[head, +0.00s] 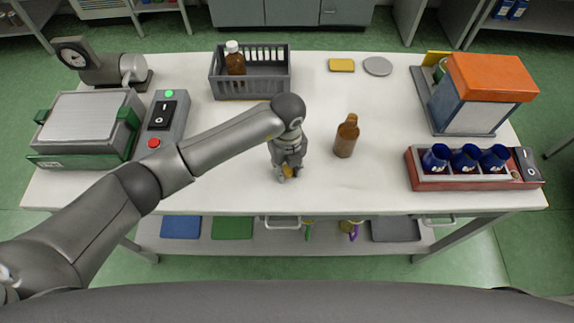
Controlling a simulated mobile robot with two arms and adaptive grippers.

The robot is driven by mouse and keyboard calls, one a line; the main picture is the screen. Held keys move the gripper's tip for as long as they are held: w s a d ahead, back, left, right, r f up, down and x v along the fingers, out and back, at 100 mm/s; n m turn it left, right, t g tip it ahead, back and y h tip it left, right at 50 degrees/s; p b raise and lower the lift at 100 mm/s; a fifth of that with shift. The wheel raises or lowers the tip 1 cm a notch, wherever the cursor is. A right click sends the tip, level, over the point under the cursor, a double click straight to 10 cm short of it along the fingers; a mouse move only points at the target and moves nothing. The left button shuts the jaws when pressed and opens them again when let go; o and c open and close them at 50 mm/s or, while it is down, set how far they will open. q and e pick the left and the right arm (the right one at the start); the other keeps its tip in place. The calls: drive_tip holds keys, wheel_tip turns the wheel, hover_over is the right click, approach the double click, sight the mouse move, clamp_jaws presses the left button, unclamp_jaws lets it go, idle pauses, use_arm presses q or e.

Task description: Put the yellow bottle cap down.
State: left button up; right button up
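My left gripper (288,174) points down over the middle of the white table, close above its top. A small patch of yellow, the bottle cap (287,171), shows between its fingertips. The fingers look shut on it and hide most of it. I cannot tell whether the cap touches the table. A brown bottle (346,138) stands upright to the right of the gripper, apart from it, with no white cap on it. My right gripper is not in view.
A grey crate (250,96) holding a white-capped brown bottle (235,64) stands behind the gripper. A yellow block (342,65) and a grey disc (378,66) lie at the back. A red rack (460,184) with blue cups stands right. A switch box (165,118) stands left. Table (330,190) is clear around the gripper.

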sight(287, 169)
use_arm(q)
drive_tip(key=o, duration=0.4)
drive_tip(key=shift+r, duration=0.15)
wheel_tip(287, 169, up, 12)
drive_tip(key=b, duration=0.3)
idle(0.5)
